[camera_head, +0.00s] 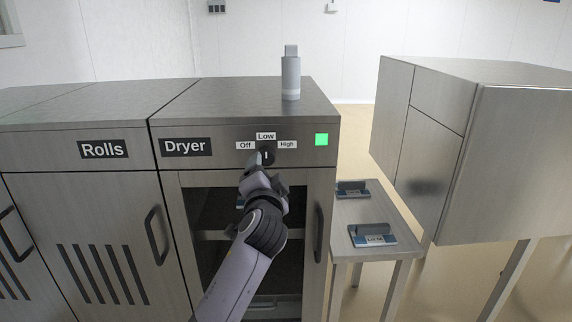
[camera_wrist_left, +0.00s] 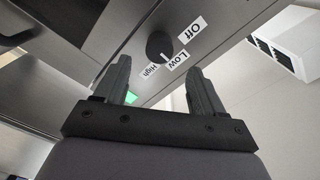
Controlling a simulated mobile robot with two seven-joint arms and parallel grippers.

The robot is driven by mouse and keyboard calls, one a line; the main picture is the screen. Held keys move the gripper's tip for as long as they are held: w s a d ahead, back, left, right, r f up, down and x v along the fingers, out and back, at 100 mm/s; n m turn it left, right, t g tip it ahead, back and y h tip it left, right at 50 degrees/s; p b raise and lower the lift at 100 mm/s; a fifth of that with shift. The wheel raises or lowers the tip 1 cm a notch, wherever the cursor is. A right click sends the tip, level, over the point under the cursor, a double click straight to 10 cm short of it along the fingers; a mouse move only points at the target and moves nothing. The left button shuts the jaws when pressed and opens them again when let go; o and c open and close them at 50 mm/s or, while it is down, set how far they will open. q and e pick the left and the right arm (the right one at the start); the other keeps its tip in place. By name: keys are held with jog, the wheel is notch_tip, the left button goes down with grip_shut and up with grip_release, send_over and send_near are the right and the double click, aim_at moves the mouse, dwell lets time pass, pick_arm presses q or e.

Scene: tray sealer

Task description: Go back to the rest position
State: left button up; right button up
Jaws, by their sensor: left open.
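My left gripper (camera_head: 258,162) is in front of the dryer's control panel in the head view, its tip just below the black knob (camera_head: 267,154). In the left wrist view my left gripper (camera_wrist_left: 160,82) is open, with its two fingers apart and nothing between them. The knob (camera_wrist_left: 159,46) shows beyond the fingertips, with the labels Off, Low and High around it. Its white mark points toward Low. The gripper looks apart from the knob. My right gripper is not in view.
The dryer cabinet (camera_head: 325,185) has a lit green square (camera_head: 321,139) and a grey bottle (camera_head: 290,76) on top. The Rolls cabinet (camera_head: 75,190) adjoins it at left. A low table (camera_head: 350,210) with two dark-handled blocks and a large metal cabinet (camera_head: 480,160) stand at right.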

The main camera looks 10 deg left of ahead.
pick_arm(q)
jog(key=s+f+g+h, duration=0.1)
jog(key=s+f, duration=0.3)
jog(key=f, duration=0.3)
jog(key=s+f+n+g+h, duration=0.15)
jog(key=s+f, duration=0.25)
jog(key=f, duration=0.4)
jog(key=s+f+g+h, duration=0.1)
jog(key=s+f+h, duration=0.15)
jog(key=f, duration=0.45)
jog(key=s+f+n+g+h, duration=0.1)
jog(key=s+f, duration=0.5)
jog(key=s, duration=0.6)
jog(key=s+a+f+n+g+h, duration=0.1)
jog(key=s+f+n+g, duration=0.1)
jog(key=s+f, duration=0.5)
jog(key=s+n, duration=0.1)
jog(key=s, duration=0.4)
jog(key=shift+s+a, duration=0.25)
